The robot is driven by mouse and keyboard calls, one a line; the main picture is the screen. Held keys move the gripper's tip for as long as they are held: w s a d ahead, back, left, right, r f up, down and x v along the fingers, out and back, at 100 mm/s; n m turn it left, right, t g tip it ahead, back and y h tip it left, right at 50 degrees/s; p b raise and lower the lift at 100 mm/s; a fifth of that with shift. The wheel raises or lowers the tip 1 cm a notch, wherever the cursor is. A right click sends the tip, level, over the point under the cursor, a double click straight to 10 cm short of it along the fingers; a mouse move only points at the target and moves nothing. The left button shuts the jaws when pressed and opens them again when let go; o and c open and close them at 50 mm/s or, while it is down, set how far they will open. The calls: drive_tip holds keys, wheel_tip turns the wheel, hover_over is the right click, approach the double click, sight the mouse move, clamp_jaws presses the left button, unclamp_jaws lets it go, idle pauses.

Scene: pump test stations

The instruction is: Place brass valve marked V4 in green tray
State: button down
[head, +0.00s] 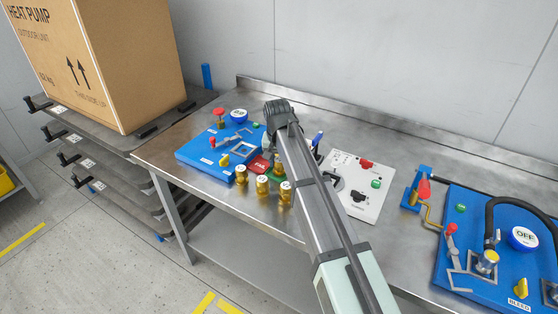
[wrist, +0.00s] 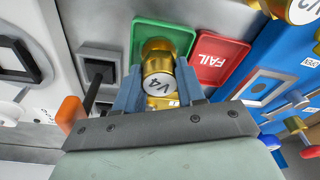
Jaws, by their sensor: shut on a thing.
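The brass valve marked V4 (wrist: 158,84) is between the blue fingers of my gripper (wrist: 157,80) in the wrist view, with its V4 cap facing the camera. My gripper is shut on it. The green tray (wrist: 165,25) is directly behind the valve, and the valve's far end overlaps the tray's inside. I cannot tell whether the valve touches the tray floor. In the head view my arm hides most of the gripper; a bit of the green tray (head: 271,176) shows left of the arm.
A red FAIL tray (wrist: 218,62) adjoins the green tray. Several other brass valves, one at the front (head: 262,187), stand near the bench edge. A blue pump station (head: 205,152) is on the left, a white panel (head: 345,178) right of my arm, and another blue station (head: 470,275) far right.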

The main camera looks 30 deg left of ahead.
sight(278, 174)
drive_tip(key=shift+f, duration=0.1)
drive_tip(key=c, duration=0.7)
unclamp_jaws()
drive_tip(key=r, duration=0.4)
drive_tip(key=s+r, duration=0.1)
drive_tip(key=r, duration=0.7)
drive_tip(key=shift+s+d, duration=0.35)
